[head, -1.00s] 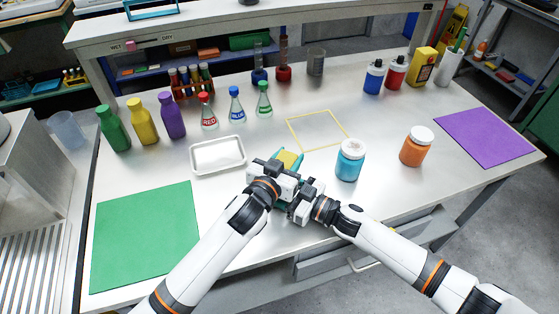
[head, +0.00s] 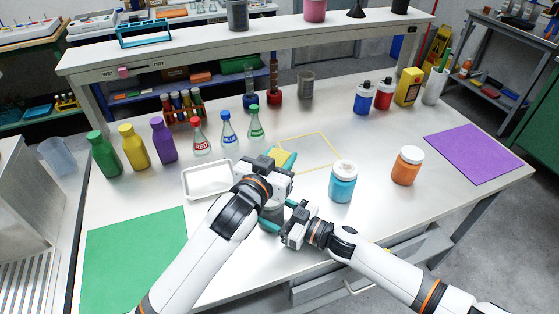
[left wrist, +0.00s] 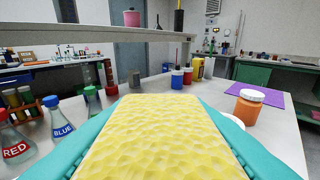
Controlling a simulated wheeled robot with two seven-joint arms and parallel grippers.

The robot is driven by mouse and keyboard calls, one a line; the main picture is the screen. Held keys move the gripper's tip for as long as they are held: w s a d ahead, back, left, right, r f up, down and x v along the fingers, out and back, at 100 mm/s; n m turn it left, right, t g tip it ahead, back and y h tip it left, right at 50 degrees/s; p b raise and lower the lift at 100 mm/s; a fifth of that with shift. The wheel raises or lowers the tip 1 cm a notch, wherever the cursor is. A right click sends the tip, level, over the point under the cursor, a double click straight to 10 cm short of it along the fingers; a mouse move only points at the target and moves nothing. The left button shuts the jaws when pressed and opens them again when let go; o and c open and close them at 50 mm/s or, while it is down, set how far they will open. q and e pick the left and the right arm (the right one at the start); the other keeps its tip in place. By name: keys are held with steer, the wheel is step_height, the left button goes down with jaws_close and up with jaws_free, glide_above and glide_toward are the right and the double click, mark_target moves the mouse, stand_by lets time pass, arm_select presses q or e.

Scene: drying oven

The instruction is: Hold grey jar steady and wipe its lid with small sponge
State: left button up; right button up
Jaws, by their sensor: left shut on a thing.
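A yellow sponge (head: 281,158) is between the teal fingers of my left gripper (head: 283,163), which is shut on it. The sponge (left wrist: 150,135) fills the lower middle of the left wrist view. The grey jar (head: 272,213) stands on the table just below my left gripper in the head view. Its lid is hidden by my left gripper and wrist, so I cannot tell whether the sponge touches it. My right gripper (head: 280,214) has its teal fingers on either side of the jar's body and appears shut on it.
A blue jar (head: 343,184) and an orange jar (head: 406,168) stand to the right. A white tray (head: 187,192) lies to the left, near several flasks and bottles. A yellow outline (head: 323,137) marks empty table behind. Green (head: 130,260) and purple (head: 472,152) mats are bare.

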steer(key=o, duration=1.1)
steer(key=shift+c, duration=0.2)
